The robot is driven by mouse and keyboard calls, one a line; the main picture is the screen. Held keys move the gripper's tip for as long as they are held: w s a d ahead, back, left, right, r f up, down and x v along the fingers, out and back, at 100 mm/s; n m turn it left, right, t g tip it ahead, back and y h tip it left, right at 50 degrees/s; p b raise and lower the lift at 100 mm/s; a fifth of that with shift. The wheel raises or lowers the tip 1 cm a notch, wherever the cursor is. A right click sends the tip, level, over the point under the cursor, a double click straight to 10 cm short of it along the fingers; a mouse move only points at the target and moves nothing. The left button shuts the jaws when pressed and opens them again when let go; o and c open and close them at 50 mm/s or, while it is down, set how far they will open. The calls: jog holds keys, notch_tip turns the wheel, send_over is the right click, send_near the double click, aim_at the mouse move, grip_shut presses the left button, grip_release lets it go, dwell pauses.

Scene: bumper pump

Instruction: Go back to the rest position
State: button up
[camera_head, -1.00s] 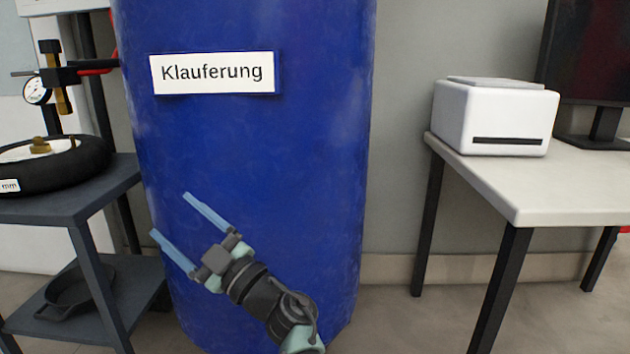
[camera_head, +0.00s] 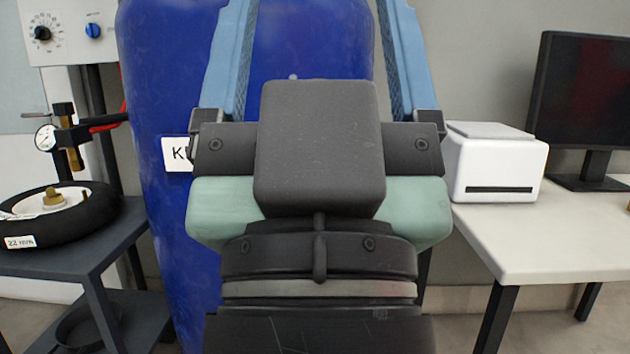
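My gripper (camera_head: 316,40) is large in the middle of the head view, close to the camera and pointing up. Its two blue fingers stand wide apart with nothing between them; their tips run out of the top of the picture. Behind it stands a tall blue barrel (camera_head: 165,75). The gripper hides much of the barrel and most of its white label (camera_head: 176,154).
A dark shelf stand (camera_head: 95,250) on the left bears a black tyre-like ring (camera_head: 95,215) and a gauge (camera_head: 45,138). On the right, a white table (camera_head: 560,235) carries a white box-shaped device (camera_head: 497,165) and a monitor (camera_head: 585,105).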

notch_tip(320, 180, up, 38)
jog(key=p, duration=3.6)
jog(key=shift+w+p, duration=0.2)
jog(key=shift+p, duration=0.15)
jog(key=shift+a, duration=0.2)
